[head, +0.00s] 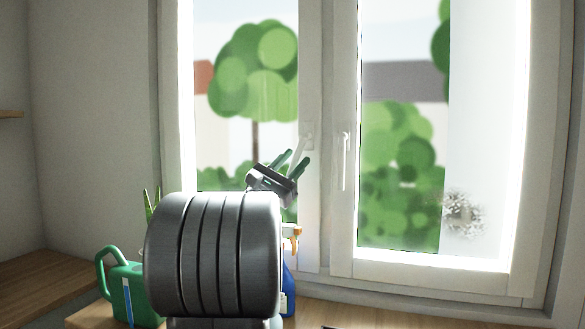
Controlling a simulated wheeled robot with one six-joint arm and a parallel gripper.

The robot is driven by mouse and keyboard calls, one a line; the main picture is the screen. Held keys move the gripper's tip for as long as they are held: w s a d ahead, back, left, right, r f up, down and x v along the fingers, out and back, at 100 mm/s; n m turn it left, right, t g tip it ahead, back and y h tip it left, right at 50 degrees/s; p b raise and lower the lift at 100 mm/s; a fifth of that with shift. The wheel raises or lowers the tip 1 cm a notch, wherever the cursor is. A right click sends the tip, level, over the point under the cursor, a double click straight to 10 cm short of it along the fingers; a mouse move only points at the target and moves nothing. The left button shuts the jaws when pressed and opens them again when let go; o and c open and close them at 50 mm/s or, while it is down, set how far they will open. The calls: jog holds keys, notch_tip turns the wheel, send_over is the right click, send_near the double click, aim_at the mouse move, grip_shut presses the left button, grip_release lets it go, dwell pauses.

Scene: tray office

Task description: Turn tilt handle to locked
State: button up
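The window has two white handles. The left handle (300,144) sits on the left sash by the middle frame and slants down to the left; its lower part is partly hidden by my gripper. The right handle (345,161) is on the right sash and points straight down. My gripper (298,154) is in front of the left handle, with its two green-tipped fingers apart and pointing up and to the right. The left handle shows between the fingers; I cannot tell whether they touch it.
A green watering can (142,296) stands at the lower left, with a plant (152,203) behind. A blue spray bottle (289,285) with an orange nozzle is partly hidden behind my arm. A dark smudge (463,215) marks the right pane. The wooden surface (400,318) at lower right looks mostly clear.

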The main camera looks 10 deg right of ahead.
jog(key=shift+o, duration=1.1)
jog(key=r, duration=0.3)
jog(key=r+p, duration=0.1)
jog(key=r, duration=0.5)
jog(key=shift+s+d, duration=0.2)
jog(key=shift+d, duration=0.05)
jog(key=shift+o, duration=0.7)
jog(key=shift+r, duration=0.15)
jog(key=shift+w+a, duration=0.1)
jog(key=shift+s+f+b, duration=0.35)
jog(key=shift+f+b, duration=0.05)
jog(key=shift+f, duration=0.25)
jog(key=shift+c, duration=1.3)
jog(key=shift+s+a+f, duration=0.15)
jog(key=shift+s, duration=0.1)
jog(key=shift+c, duration=0.5)
jog(key=s+d+f+b+v, duration=0.1)
jog(key=d+b+v, duration=0.1)
jog(key=b+v, duration=0.9)
jog(key=shift+s+a+f, duration=0.8)
jog(key=shift+a+f, duration=0.05)
jog(key=shift+f, duration=0.5)
